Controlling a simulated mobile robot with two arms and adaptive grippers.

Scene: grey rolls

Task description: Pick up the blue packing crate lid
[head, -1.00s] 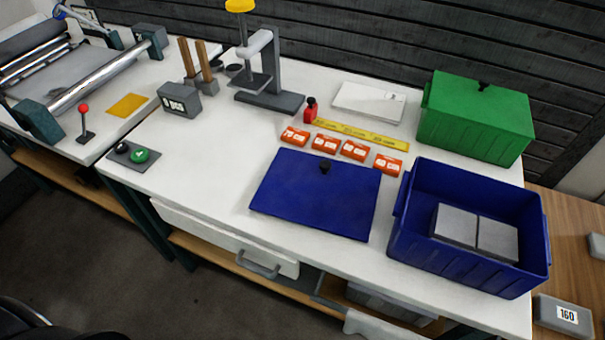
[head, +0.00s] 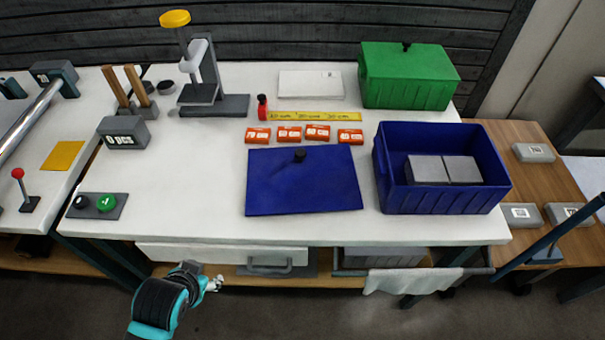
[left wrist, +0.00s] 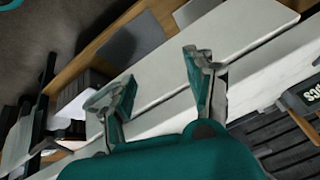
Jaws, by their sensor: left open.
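The blue packing crate lid (head: 303,186) lies flat on the white table, with a black knob (head: 300,156) near its back edge. The open blue crate (head: 440,200) stands to its right, with two grey blocks (head: 443,169) inside. My left gripper (head: 216,283) is low in front of the table, left of the lid and well apart from it. In the left wrist view its two teal fingers (left wrist: 160,92) are spread with nothing between them. The lid does not show in the left wrist view. My right gripper is not in view.
A closed green crate (head: 408,82) stands behind the blue one. Several orange boxes (head: 289,134) and a yellow strip (head: 315,117) lie behind the lid. A grey press (head: 213,100) stands at the back left. A drawer (head: 222,256) is under the front edge.

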